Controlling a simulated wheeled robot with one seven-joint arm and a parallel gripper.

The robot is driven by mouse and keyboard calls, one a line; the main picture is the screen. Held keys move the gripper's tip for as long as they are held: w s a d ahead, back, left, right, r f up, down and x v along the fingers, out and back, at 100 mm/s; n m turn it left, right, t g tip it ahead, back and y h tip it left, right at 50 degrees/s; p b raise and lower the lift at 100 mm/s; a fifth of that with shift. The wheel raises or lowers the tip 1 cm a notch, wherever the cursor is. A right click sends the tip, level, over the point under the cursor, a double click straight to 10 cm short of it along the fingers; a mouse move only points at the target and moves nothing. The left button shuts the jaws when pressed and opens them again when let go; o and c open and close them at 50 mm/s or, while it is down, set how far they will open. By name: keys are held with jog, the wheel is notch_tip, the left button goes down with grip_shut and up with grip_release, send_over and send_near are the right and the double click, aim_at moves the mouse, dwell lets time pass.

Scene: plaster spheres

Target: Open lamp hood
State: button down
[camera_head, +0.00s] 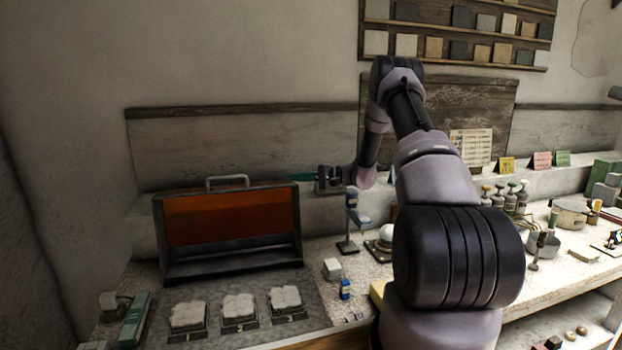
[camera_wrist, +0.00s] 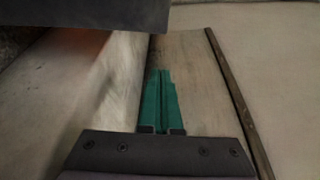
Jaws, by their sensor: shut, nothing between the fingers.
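The lamp hood (camera_head: 228,222) is a dark box with an orange front panel, at the left on the bench. Its pale handle (camera_head: 227,180) stands along the top edge. A dark ledge shows below the orange panel; I cannot tell how far the hood is raised. My gripper (camera_head: 302,176) is just right of the hood's upper right corner, pointing left toward the handle but apart from it in the head view. Its green fingers (camera_wrist: 160,100) are shut together and empty. In the wrist view, a dark edge (camera_wrist: 90,14), probably the hood, crosses the upper left.
Several white sample blocks (camera_head: 238,304) sit on dark stands in front of the hood. A blue-topped stand (camera_head: 350,220) and a white box (camera_head: 332,268) are at its right. A wooden backboard (camera_head: 240,150) runs along the wall behind.

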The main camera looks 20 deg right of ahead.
jog(key=shift+s+a+r, duration=0.1)
jog(key=shift+s+r, duration=0.1)
jog(key=shift+s, duration=0.8)
jog(key=shift+s+r, duration=0.15)
jog(key=shift+s, duration=0.85)
jog(key=s+r+n, duration=0.2)
jog(key=s+r, duration=0.1)
jog(key=s, duration=0.5)
jog(key=shift+s+a+r+y, duration=0.2)
jog(key=shift+s+r+y, duration=0.1)
jog(key=shift+s+y, duration=0.1)
